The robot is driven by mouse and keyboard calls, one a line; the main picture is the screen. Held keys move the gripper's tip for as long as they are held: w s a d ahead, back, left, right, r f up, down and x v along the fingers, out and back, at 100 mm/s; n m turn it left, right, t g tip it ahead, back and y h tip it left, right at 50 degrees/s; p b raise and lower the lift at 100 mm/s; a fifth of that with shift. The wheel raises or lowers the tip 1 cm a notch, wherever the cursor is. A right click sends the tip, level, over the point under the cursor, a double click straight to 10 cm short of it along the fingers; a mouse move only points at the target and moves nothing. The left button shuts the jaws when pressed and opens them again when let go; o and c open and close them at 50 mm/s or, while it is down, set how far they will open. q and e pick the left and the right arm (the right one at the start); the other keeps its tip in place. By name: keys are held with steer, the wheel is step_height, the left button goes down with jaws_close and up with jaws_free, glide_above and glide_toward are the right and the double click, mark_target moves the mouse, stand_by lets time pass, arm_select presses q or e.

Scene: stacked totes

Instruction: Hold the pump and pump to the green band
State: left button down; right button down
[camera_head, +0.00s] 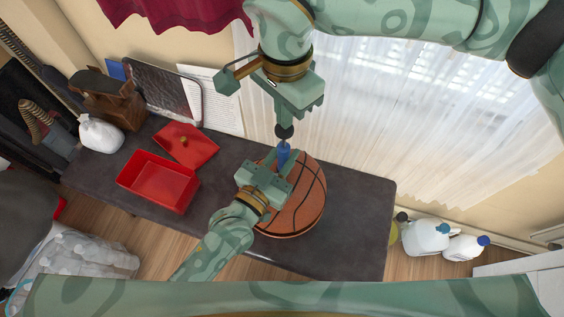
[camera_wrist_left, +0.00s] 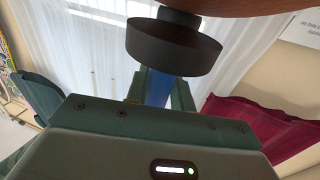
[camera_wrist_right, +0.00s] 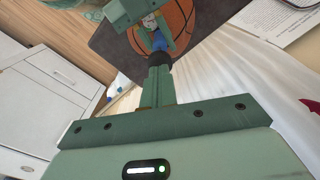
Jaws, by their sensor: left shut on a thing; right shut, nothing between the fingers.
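The basketball (camera_head: 301,212) rests on the dark table, and its edge also shows at the top of the left wrist view (camera_wrist_left: 225,7). The blue pump (camera_head: 283,153) stands at the ball, with a black knob (camera_head: 284,132) at its upper end. My left gripper (camera_head: 282,165) is shut on the pump's blue body, beside the ball. In the left wrist view a black round part (camera_wrist_left: 173,47) lies between the blue body and the ball. My right gripper (camera_head: 283,122) is shut and empty, its tips at the black knob; I cannot tell whether they touch.
A wooden box, a dark tray and a white sheet (camera_head: 217,98) stand behind. White jugs (camera_head: 425,236) stand on the floor at right. Sheer curtains hang behind.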

mark_target(284, 131)
steer(key=shift+f, duration=2.55)
steer(key=shift+r, duration=2.85)
steer(key=shift+f, duration=2.8)
steer(key=shift+r, duration=2.8)
steer(key=shift+f, duration=0.1)
